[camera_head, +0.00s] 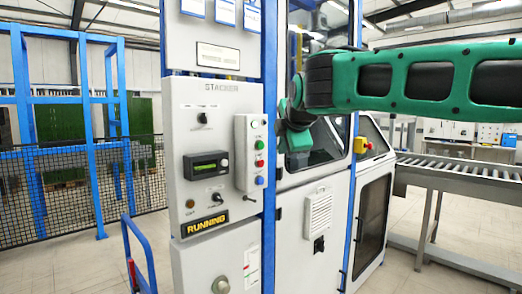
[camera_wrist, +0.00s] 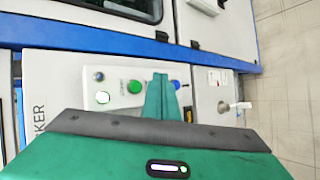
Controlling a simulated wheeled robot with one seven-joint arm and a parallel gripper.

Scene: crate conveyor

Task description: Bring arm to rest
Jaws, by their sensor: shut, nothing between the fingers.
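My green arm reaches in from the right in the head view, bent at the wrist in front of the stacker cabinet. My gripper (camera_head: 297,139) hangs near the cabinet, to the right of the push-button box (camera_head: 243,173); its fingertips are hard to make out there. In the wrist view my gripper (camera_wrist: 160,77) shows its green fingers closed together and empty. They stand in front of the button row and cover part of it. Whether they touch the panel cannot be told.
The stacker control panel (camera_head: 205,112) carries knobs, a display and a lit RUNNING sign (camera_head: 206,224). A yellow box with a red button (camera_head: 362,145) sits on the cabinet's right. A roller conveyor (camera_head: 465,175) stands right, a blue hand truck (camera_head: 138,255) front left, a mesh fence (camera_head: 70,190) behind.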

